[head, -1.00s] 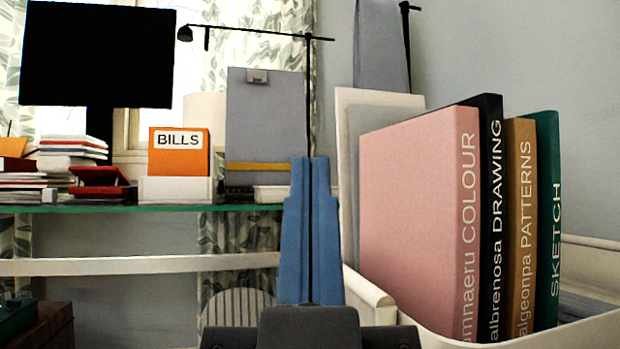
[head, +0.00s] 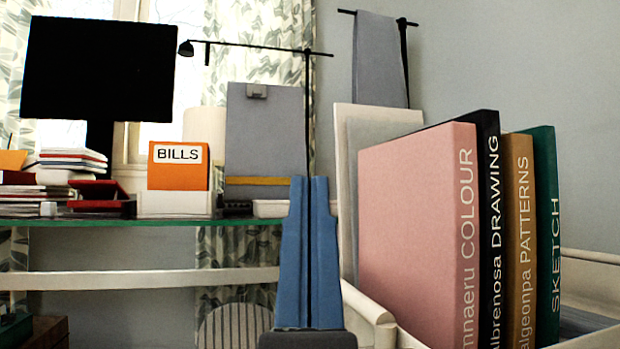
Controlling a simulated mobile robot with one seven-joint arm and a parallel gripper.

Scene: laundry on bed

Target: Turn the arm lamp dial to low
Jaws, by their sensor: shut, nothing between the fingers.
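The black arm lamp (head: 250,46) stands behind the desk's back right part, with a thin upright post and a long level arm. Its small head (head: 186,48) hangs at the arm's left end. A short dark piece (head: 207,54) hangs from the arm beside the head; I cannot tell whether it is the dial. My gripper (head: 309,182) points up and away in the lower middle, its two blue fingers shut together and empty. Its tips overlap the lower part of the lamp post in the picture; I cannot judge the gap in depth.
A glass desk (head: 110,222) holds a black monitor (head: 98,70), an orange BILLS box (head: 178,165), a grey clipboard (head: 264,130) and stacked books. Large upright books (head: 415,220) in a white holder block the right side. A grey cloth (head: 380,60) hangs behind.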

